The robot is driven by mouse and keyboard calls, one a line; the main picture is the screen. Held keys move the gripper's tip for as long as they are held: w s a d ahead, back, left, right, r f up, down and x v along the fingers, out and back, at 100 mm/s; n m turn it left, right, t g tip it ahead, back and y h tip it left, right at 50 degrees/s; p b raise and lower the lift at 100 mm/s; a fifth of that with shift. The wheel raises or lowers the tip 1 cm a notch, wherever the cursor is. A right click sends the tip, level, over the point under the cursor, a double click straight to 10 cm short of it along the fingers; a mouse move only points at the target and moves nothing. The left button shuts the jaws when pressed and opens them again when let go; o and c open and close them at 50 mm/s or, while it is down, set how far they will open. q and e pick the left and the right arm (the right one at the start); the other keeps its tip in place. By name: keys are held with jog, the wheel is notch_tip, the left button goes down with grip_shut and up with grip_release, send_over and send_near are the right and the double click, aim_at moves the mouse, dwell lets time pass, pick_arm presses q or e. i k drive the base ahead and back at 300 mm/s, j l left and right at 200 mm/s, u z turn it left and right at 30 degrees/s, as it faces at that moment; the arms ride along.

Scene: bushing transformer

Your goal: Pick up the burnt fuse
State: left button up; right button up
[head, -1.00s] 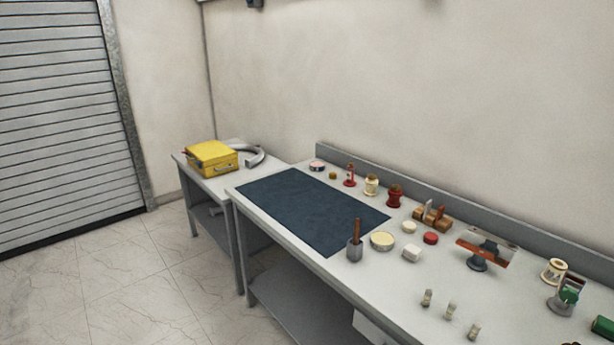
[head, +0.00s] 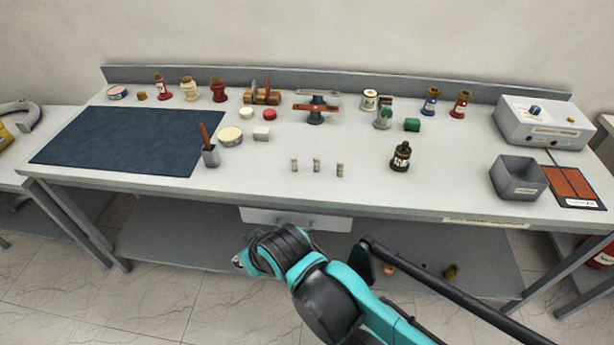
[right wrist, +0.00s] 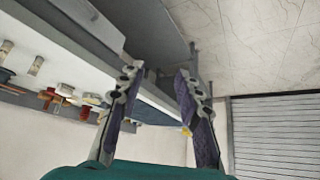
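Three small fuse-like cylinders stand in a row near the front middle of the workbench: a left one (head: 294,165), a middle one (head: 317,165) and a right one (head: 340,170). They look pale with metal ends; I cannot tell which is burnt. Small cylinders, perhaps these, also show at the left edge of the right wrist view (right wrist: 36,65). My right arm reaches in from the lower right in the head view, below and in front of the bench edge. My right gripper (right wrist: 158,80) is open and empty, its fingers apart. My left gripper is out of view.
Several parts line the back. Bare surface surrounds the fuses. A drawer (head: 295,219) hangs under the front edge.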

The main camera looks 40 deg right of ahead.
aim_at(405, 144)
jog(key=i+j+z, duration=0.1)
jog(key=j+z, duration=0.55)
jog(key=z, duration=0.15)
jog(key=j+z, duration=0.45)
jog(key=l+z, duration=0.1)
jog(key=z, duration=0.35)
jog(key=i+j, duration=0.05)
